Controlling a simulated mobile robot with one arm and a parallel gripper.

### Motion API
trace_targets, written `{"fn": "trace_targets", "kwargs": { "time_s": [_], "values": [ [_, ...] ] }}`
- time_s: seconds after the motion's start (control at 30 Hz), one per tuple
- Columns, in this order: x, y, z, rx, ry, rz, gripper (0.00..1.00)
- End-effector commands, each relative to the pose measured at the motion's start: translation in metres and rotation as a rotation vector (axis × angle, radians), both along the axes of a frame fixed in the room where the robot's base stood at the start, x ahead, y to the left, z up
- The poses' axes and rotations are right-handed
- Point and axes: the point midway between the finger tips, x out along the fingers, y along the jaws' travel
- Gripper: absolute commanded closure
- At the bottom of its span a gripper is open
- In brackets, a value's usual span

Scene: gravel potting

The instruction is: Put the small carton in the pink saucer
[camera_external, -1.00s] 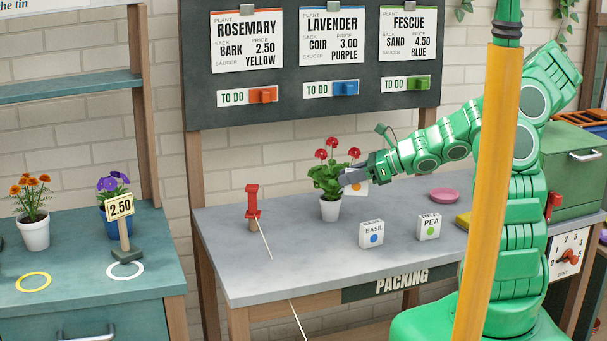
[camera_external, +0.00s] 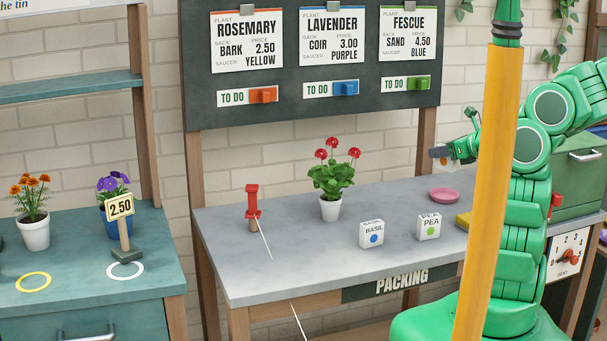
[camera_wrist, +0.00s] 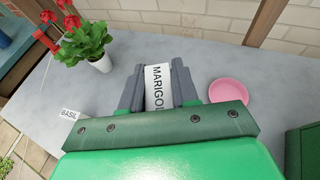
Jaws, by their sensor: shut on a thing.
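My gripper (camera_external: 441,152) is shut on a small white carton (camera_wrist: 158,86) marked MARIGOLD. In the wrist view the carton stands between the two grey fingers. In the outside view the carton is in the air above the back of the packing table and mostly hidden by my gripper and arm. The pink saucer (camera_external: 444,195) lies on the table below my gripper, with nothing in it. In the wrist view the saucer (camera_wrist: 229,93) is just right of the fingers, apart from them.
A green box (camera_external: 575,175) stands at the right. The table around the saucer is mostly clear.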

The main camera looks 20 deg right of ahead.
Motion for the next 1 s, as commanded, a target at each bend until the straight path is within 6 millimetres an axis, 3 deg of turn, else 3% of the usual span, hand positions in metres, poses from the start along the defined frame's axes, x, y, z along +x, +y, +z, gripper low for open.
{"fn": "trace_targets", "kwargs": {
  "time_s": [0.1,0.27,1.0],
  "values": [
    [-0.004,-0.014,0.002,0.002,0.001,-0.032,1.00],
    [-0.001,-0.020,0.000,0.003,0.002,-0.044,1.00],
    [0.085,-0.051,-0.046,0.001,0.006,-0.046,1.00]
  ]
}}
